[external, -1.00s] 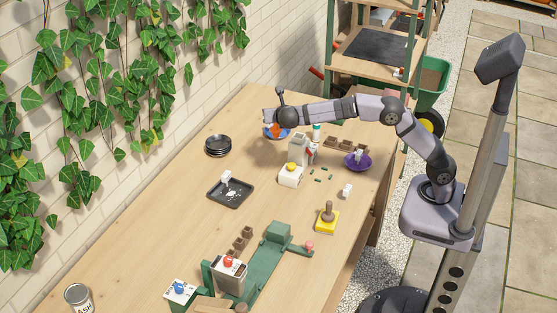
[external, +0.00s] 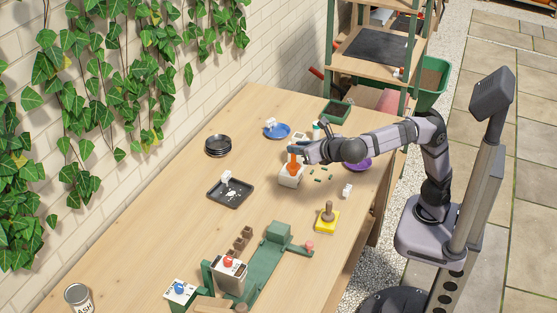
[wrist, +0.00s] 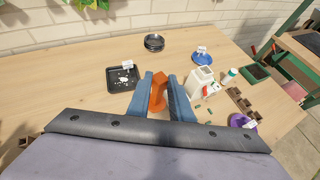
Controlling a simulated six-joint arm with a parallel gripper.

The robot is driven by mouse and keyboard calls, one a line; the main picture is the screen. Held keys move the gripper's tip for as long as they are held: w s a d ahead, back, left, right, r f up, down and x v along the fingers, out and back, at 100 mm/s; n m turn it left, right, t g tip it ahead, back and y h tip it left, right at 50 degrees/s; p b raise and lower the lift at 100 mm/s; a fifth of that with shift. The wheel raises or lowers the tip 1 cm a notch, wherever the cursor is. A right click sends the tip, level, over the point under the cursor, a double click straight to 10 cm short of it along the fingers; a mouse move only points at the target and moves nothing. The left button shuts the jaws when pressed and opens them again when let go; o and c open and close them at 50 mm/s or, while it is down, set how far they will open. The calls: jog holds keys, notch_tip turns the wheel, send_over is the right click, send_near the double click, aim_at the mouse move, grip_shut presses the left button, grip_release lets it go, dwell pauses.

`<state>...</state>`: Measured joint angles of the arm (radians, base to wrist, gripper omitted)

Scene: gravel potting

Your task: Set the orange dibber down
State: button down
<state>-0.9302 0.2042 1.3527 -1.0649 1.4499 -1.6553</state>
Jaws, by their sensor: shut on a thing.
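In the wrist view the orange dibber (wrist: 158,91) stands between the two blue fingers of my gripper (wrist: 160,78).
A black tray (external: 213,195) and stacked dark saucers (external: 217,147) lie left. A blue plate (external: 284,131) is behind, a purple bowl (external: 363,165) right.

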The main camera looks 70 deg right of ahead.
jog(key=s+d+f+m+g+h, duration=0.2)
jog(key=s+d+f+m+h, duration=0.1)
jog(key=s+d+f, duration=0.3)
notch_tip(320, 180, down, 9)
jog(key=d+b, duration=0.1)
jog(key=b, duration=0.1)
jog(key=shift+w+d+r, duration=0.15)
jog(key=shift+w+r, duration=0.05)
jog(key=shift+w, duration=0.1)
dwell(0.4)
jog(key=shift+f, duration=0.1)
jog(key=c, duration=1.6)
grip_release()
jog(key=p+v, duration=0.2)
jog(key=v, duration=1)
jog(key=shift+s+d+r, duration=0.15)
jog(key=shift+r, duration=0.05)
